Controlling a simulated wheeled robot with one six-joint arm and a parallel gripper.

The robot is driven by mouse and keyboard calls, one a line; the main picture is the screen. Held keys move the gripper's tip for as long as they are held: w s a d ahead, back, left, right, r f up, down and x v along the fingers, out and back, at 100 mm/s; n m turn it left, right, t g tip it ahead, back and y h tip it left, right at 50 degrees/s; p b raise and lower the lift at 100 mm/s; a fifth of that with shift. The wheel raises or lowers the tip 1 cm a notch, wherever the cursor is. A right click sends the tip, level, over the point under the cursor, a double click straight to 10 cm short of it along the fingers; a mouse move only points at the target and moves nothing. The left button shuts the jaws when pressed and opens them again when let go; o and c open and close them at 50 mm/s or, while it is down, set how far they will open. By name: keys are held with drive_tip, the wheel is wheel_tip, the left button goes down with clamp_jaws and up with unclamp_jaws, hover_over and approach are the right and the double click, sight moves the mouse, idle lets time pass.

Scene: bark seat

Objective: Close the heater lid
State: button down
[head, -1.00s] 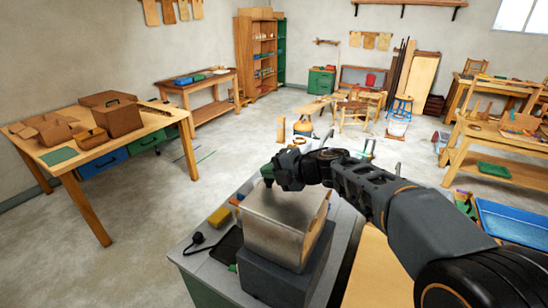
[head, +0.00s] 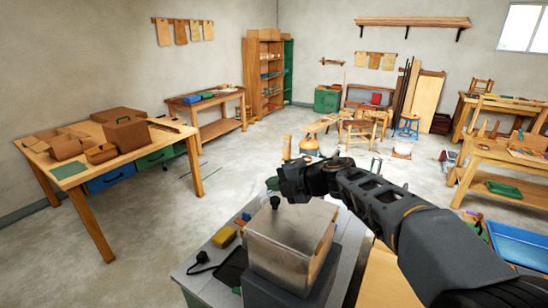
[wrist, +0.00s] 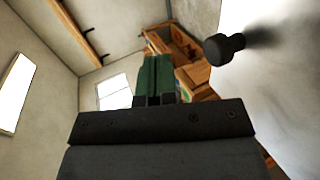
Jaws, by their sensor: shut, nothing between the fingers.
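The heater is a metal box (head: 280,262) on a dark grey base, on the bench just in front of me. Its pale metal lid (head: 305,218) lies over the top and looks down; I cannot tell if a thin gap remains. A black knob (head: 275,203) stands up near its far left edge. My gripper (head: 271,184) is just above and beyond the knob, apart from it. In the wrist view, the green fingers (wrist: 156,80) are together and empty. The knob (wrist: 225,48) shows to their right, against the pale lid surface.
A yellow sponge (head: 224,237), a black cable plug (head: 200,258) and a dark tray lie left of the heater on the grey bench. A wooden table (head: 70,170) with boxes stands at the left. The floor between is open.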

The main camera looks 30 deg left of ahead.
wheel_tip(320, 180, up, 11)
drive_tip(key=shift+f, duration=0.2)
drive_tip(key=w+d+f+m+t+h, duration=0.1)
drive_tip(key=w+d+m+t, duration=0.5)
drive_tip(key=w+m+t, duration=0.5)
drive_tip(key=s+d+f+m+t+h+b, duration=0.1)
drive_tip(key=d+f+m+h, duration=0.3)
drive_tip(key=d+m, duration=0.3)
drive_tip(key=d+f+m+h, duration=0.4)
drive_tip(key=d+h, duration=0.1)
drive_tip(key=d, duration=0.4)
drive_tip(key=s+d+f+m+g+h+b, duration=0.1)
drive_tip(key=s+d+f+m, duration=0.3)
drive_tip(key=s, duration=0.4)
drive_tip(key=s+d+f+m+g+h+b, duration=0.1)
drive_tip(key=s+d+f+m+g, duration=0.3)
drive_tip(key=s+d+f, duration=0.3)
drive_tip(key=s+d+f+m+g+h+b, duration=0.1)
drive_tip(key=s+d+f+m+g, duration=0.2)
drive_tip(key=s+d+f+m, duration=0.2)
drive_tip(key=shift+s+d+f, duration=0.4)
drive_tip(key=shift+s+d, duration=1.3)
drive_tip(key=shift+s, duration=0.85)
